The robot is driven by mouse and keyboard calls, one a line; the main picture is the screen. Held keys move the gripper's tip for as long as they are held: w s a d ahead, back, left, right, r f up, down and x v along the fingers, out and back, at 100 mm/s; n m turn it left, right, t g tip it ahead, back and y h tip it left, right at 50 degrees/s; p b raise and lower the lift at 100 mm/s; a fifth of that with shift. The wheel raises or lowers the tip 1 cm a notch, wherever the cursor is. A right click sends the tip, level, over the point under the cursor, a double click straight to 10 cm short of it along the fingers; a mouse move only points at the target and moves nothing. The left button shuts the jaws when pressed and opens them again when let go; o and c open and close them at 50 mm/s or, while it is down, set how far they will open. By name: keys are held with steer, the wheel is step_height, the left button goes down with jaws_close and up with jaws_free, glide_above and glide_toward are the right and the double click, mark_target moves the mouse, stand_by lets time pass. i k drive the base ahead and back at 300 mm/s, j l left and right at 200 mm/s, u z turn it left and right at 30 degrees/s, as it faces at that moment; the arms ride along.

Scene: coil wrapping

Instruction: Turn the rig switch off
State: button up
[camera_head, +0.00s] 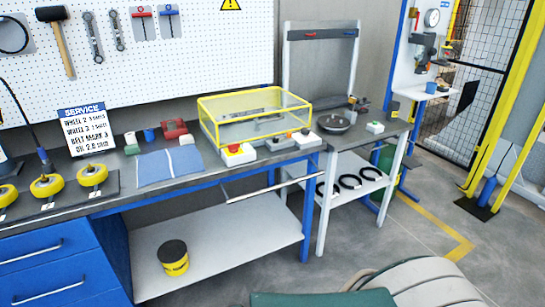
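No thing here is clearly marked as the rig switch. Several small control boxes stand along the front of the yellow-framed clear guard box (255,112) on the bench. One is a white box with a red button (237,153). Beside it is a grey box (278,143), its control too small to read. To the right is a white box with a red or orange knob (306,139). A white box with a green button (375,127) sits on the right-hand stand. No on or off position is legible. My gripper is not in view.
The workbench holds a blue cloth (170,166), a service sign (84,130) and yellow wheels (47,185). A round metal dish (333,122) sits on the right-hand stand, with black rings (350,181) below. Floor at right is mostly clear. Teal and beige shapes fill the bottom edge.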

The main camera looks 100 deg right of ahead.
mark_target(233, 148)
steer(key=z, duration=3.2)
steer(key=i+l+u, duration=0.1)
steer(key=i, duration=0.4)
steer(key=i+l+u, duration=0.1)
steer(key=i, duration=0.45)
steer(key=l, duration=0.1)
